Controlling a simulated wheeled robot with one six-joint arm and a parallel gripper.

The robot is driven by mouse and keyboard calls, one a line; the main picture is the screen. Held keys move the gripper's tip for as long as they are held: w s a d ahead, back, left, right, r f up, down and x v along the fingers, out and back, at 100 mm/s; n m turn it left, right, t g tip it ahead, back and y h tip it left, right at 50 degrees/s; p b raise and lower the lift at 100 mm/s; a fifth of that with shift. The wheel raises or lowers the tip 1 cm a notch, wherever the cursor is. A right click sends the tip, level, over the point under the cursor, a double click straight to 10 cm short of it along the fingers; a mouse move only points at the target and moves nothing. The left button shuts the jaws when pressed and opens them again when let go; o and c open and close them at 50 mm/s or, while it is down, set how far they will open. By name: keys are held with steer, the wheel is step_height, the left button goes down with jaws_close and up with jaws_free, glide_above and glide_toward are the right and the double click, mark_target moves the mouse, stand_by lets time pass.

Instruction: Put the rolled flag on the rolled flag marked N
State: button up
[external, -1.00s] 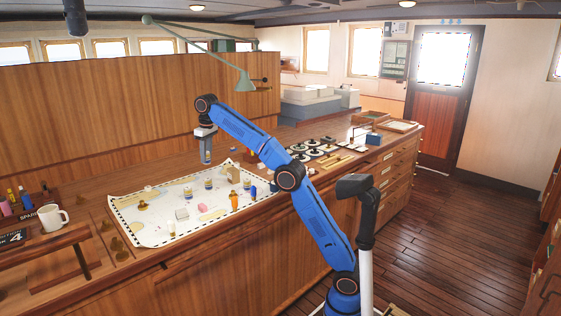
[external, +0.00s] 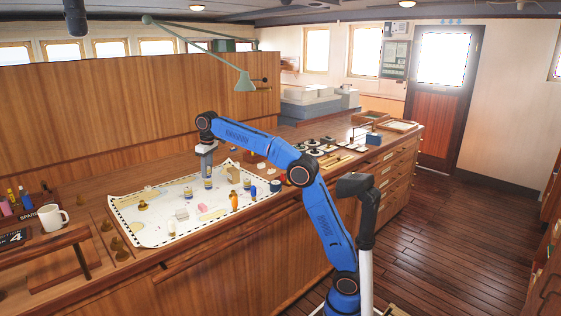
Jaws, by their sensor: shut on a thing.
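My gripper (external: 208,173) points straight down over the far part of the chart. It is shut on what I take to be the rolled flag, which is too small and too covered by the fingers to make out. Right below the fingertips a small banded upright piece (external: 208,184) stands on the chart. A similar piece (external: 187,193) stands to its left. I cannot read the mark N on either. I cannot tell whether the held thing touches the piece below it.
The white chart (external: 150,229) also bears an orange piece (external: 234,201), a blue piece (external: 253,191), a tan block (external: 233,175) and a brass piece (external: 143,204). A white mug (external: 51,217) stands left. A green lamp (external: 245,82) hangs above the back.

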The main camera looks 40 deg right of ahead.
mark_target(208, 167)
steer(key=shift+f, duration=0.2)
steer(key=o, duration=1)
steer(key=shift+s+d+r, duration=0.1)
steer(key=shift+s+r, duration=0.1)
steer(key=shift+r, duration=1.75)
steer(key=shift+s+d+r, duration=0.1)
steer(key=shift+s+r, duration=0.1)
steer(key=shift+r, duration=1.7)
steer(key=shift+d, duration=0.1)
